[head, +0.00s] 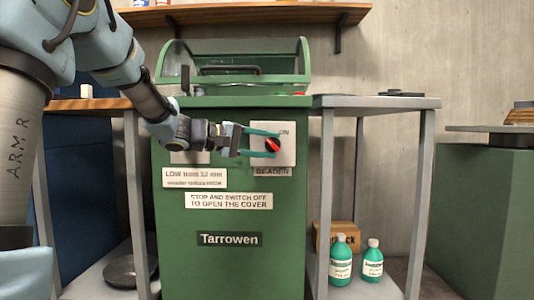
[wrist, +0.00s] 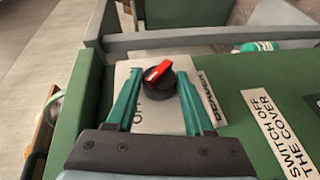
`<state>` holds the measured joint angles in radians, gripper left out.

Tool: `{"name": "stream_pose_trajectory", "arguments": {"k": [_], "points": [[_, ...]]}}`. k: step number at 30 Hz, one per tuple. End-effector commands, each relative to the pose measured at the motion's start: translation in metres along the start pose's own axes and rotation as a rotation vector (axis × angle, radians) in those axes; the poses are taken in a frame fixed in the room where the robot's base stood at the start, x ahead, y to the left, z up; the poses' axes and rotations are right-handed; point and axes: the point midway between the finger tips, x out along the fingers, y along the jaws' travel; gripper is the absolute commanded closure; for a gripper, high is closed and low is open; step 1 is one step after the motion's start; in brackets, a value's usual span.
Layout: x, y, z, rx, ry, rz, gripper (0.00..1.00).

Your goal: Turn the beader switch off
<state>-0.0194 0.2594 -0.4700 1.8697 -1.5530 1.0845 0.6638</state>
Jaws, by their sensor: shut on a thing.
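The beader switch is a round black knob with a red bar (head: 272,146) on a pale plate (head: 287,157) on the green machine's front. The plate reads "ON" at its upper right, and a "BEADER" label sits below it. The red bar lies at a slant. In the wrist view the knob (wrist: 158,92) sits between my teal fingers, its red bar slanting too. My gripper (head: 276,143) reaches in from the left and is shut on the knob, one finger on each side. It also shows in the wrist view (wrist: 157,78). Part of the plate's lettering is hidden by the fingers.
The green machine (head: 230,265) has a clear green-framed cover (head: 240,62) on top, which looks down. A second pale plate (head: 188,157) is partly behind my arm. Green bottles (head: 341,262) stand on the lower right shelf.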

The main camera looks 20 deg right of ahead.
Motion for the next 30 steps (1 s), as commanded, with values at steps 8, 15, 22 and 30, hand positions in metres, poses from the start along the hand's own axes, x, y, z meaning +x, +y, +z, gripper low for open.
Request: {"name": "stream_pose_trajectory", "arguments": {"k": [8, 15, 22, 30], "points": [[-0.0002, 0.0009, -0.0010, -0.005, 0.004, 0.010, 1.00], [-0.0003, 0.0010, -0.0012, -0.005, 0.004, 0.010, 0.39], [-0.0002, 0.0004, -0.0007, -0.005, 0.003, 0.008, 0.18], [-0.0031, 0.0006, -0.0008, -0.005, 0.003, 0.007, 0.18]]}}
